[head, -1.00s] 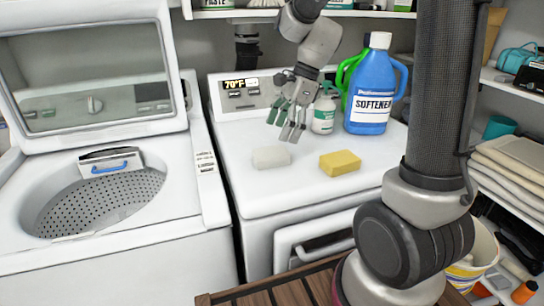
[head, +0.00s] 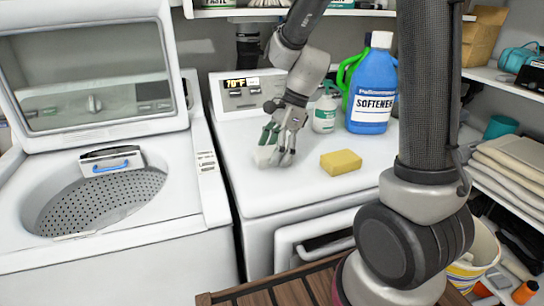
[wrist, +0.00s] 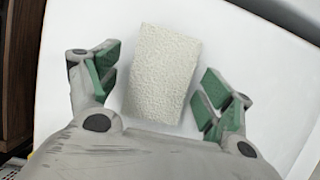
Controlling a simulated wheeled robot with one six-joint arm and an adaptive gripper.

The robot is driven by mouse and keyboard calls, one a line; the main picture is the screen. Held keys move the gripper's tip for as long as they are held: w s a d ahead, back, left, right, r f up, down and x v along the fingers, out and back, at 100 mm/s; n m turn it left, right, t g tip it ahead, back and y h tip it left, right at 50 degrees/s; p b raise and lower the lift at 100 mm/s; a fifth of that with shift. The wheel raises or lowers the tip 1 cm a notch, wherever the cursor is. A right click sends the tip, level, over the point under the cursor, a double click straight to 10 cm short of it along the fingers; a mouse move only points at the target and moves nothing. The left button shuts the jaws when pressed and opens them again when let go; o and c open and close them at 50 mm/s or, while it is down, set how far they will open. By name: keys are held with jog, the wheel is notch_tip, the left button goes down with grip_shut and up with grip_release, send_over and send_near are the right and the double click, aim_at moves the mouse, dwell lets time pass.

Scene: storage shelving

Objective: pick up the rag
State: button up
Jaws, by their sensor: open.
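The rag appears as a white, rough-textured block (wrist: 166,75) lying flat on the dryer top. In the wrist view it sits between the two green-padded fingers of my gripper (wrist: 160,88), with a gap on each side. In the head view my gripper (head: 277,146) points down over the white block (head: 265,156) and partly hides it. The gripper is open and holds nothing.
A yellow sponge (head: 341,162) lies just right of the gripper on the dryer top (head: 290,195). A blue softener jug (head: 371,90) and a small white-green bottle (head: 325,112) stand behind. An open washer (head: 180,215) is at left.

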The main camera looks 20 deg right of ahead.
jog(key=shift+f, duration=0.2)
dwell(0.3)
jog(key=c, duration=1.1)
